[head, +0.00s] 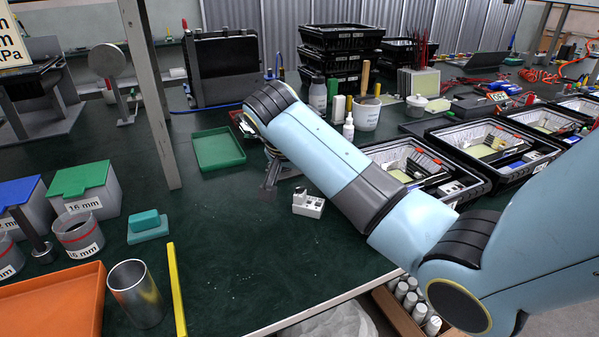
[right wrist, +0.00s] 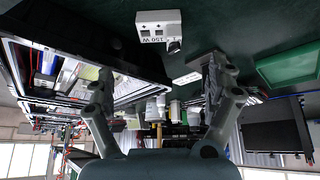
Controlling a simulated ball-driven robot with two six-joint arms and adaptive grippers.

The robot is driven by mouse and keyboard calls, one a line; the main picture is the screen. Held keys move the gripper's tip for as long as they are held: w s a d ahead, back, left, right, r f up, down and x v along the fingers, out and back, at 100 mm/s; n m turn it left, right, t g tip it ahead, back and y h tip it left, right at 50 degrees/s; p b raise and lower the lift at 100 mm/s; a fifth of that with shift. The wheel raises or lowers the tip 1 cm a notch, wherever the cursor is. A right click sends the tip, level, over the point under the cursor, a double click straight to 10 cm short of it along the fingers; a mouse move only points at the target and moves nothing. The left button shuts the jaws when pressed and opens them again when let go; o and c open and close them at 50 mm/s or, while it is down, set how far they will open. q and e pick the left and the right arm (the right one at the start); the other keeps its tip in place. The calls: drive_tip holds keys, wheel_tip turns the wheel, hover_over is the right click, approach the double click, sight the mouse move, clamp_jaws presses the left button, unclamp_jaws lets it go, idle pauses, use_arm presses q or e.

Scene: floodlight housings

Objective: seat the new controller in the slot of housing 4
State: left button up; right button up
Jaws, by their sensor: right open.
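A small white block (head: 308,204) with dark openings on top lies on the green bench near its front edge; I cannot tell for sure that it is the controller. Black floodlight housings (head: 455,193) stand in a row at right; I cannot read which is housing 4. My left gripper is not visible.
A green tray (head: 218,149) lies behind and left of the gripper. A white bottle (head: 348,127) and a white tub (head: 366,113) stand behind my arm. A steel cup (head: 135,293), a yellow bar (head: 176,290) and an orange tray (head: 55,308) are front left.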

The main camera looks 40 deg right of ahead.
sight(300, 190)
drive_tip(key=shift+s+a+r, duration=0.1)
drive_tip(key=shift+a+r, duration=0.05)
drive_tip(key=shift+r, duration=0.1)
drive_tip(key=shift+c, duration=1)
drive_tip(key=shift+n, duration=0.6)
drive_tip(key=shift+c, duration=1.1)
drive_tip(key=shift+n, duration=1)
drive_tip(key=shift+c, duration=1.2)
drive_tip(key=shift+a+n, duration=0.15)
drive_tip(key=shift+n, duration=1.05)
drive_tip(key=shift+c, duration=0.3)
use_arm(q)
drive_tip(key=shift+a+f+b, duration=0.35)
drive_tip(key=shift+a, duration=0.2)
use_arm(e)
drive_tip(key=shift+w+d+f+n+y, duration=0.25)
drive_tip(key=shift+w+d+f+n, duration=0.85)
drive_tip(key=shift+n, duration=4)
drive_tip(key=shift+w+d+f+n+y, duration=0.3)
drive_tip(key=shift+f+n, duration=1.45)
drive_tip(key=shift+n, duration=3.35)
drive_tip(key=shift+w+d+f+n+y, duration=0.15)
drive_tip(key=shift+w+d+f+n, duration=1)
drive_tip(key=shift+n, duration=3.95)
